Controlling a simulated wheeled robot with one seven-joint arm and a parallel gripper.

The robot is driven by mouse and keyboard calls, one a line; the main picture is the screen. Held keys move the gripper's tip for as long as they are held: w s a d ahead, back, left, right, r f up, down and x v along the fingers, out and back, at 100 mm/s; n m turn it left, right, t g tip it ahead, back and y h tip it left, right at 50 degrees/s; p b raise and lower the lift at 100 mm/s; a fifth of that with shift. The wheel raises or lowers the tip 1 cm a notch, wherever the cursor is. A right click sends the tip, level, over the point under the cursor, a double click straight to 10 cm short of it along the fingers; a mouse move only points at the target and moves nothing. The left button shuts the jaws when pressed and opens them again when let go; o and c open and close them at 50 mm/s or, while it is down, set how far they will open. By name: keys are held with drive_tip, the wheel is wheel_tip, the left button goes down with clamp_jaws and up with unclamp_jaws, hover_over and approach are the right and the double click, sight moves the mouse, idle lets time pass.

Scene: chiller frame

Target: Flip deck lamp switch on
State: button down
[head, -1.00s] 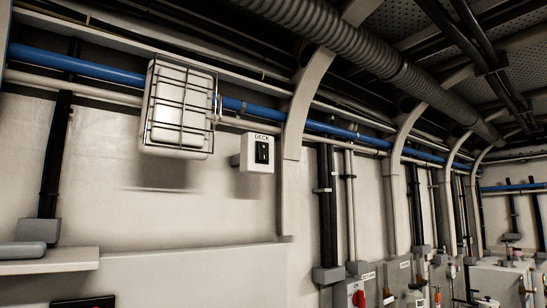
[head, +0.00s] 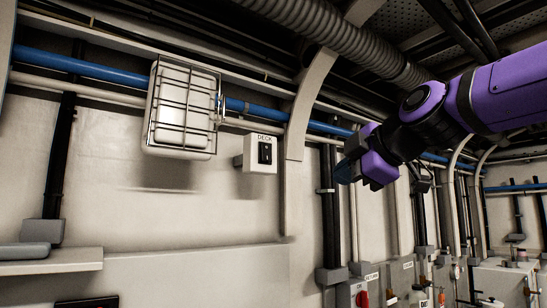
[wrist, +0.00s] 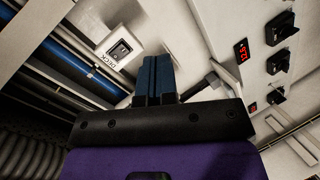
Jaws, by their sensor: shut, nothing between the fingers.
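The deck lamp switch (head: 264,153) is a black rocker on a small white box (head: 260,168) labelled DECK, fixed to the wall right of the caged lamp (head: 182,108). In the wrist view the switch (wrist: 121,50) shows at the upper left, beyond my fingers and to their left. My gripper (head: 344,173) is at the right of the box in the head view, apart from it, at about the same height. In the wrist view its blue fingers (wrist: 154,76) are together with nothing between them. The lamp looks unlit.
A curved white rib (head: 297,120) stands between the switch box and my gripper in the head view. Blue and white pipes run along the wall above. Grey control boxes with a red knob (head: 362,299) are low at right. The wall below the switch is clear.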

sight(268, 160)
drive_tip(key=w+a+r+n+t+y, duration=0.1)
drive_tip(key=w+a+r+n, duration=0.2)
drive_tip(key=a+r+n, duration=0.2)
wheel_tip(268, 160, up, 3)
drive_tip(key=shift+t+y, duration=0.3)
drive_tip(key=shift+y, duration=0.1)
drive_tip(key=shift+w+a, duration=0.1)
drive_tip(key=shift+w, duration=0.05)
drive_tip(key=x, duration=1.3)
drive_tip(key=shift+w+a+f, duration=0.1)
drive_tip(key=shift+w+a, duration=0.1)
drive_tip(key=shift+w, duration=0.1)
drive_tip(key=shift+w+a, duration=0.15)
drive_tip(key=shift+w, duration=0.05)
drive_tip(key=shift+s+f, duration=0.1)
drive_tip(key=shift+f, duration=0.05)
